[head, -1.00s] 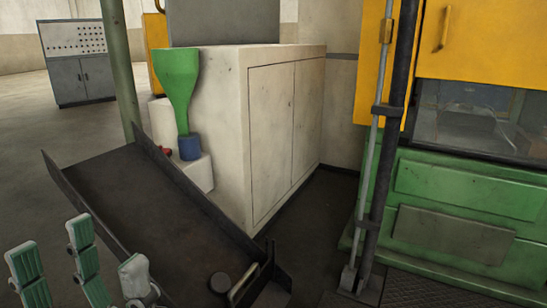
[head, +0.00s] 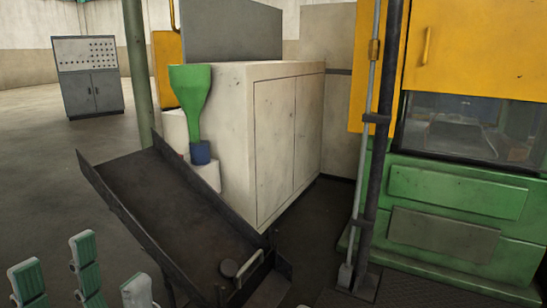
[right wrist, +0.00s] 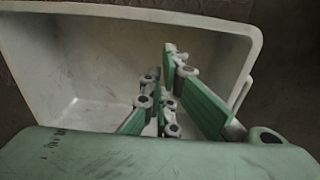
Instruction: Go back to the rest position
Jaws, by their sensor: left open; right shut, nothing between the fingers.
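My left gripper (head: 82,268) shows at the lower left of the head view. Its green-padded fingers are spread apart and point up, with nothing between them. It is in front of and left of the dark sloping chute (head: 165,205), apart from it in the picture. My right gripper (right wrist: 170,100) shows in the right wrist view, its green-padded fingers drawn together with nothing held. It is over the opening of a pale bin (right wrist: 70,75); whether it touches the bin is unclear. The right gripper is not seen in the head view.
A pale cabinet (head: 275,150) stands behind the chute, with a green funnel-shaped part (head: 192,100) at its left. The green and yellow machine (head: 458,180) fills the right side. A dark post (head: 382,150) stands before it. Open floor (head: 40,180) lies at the left.

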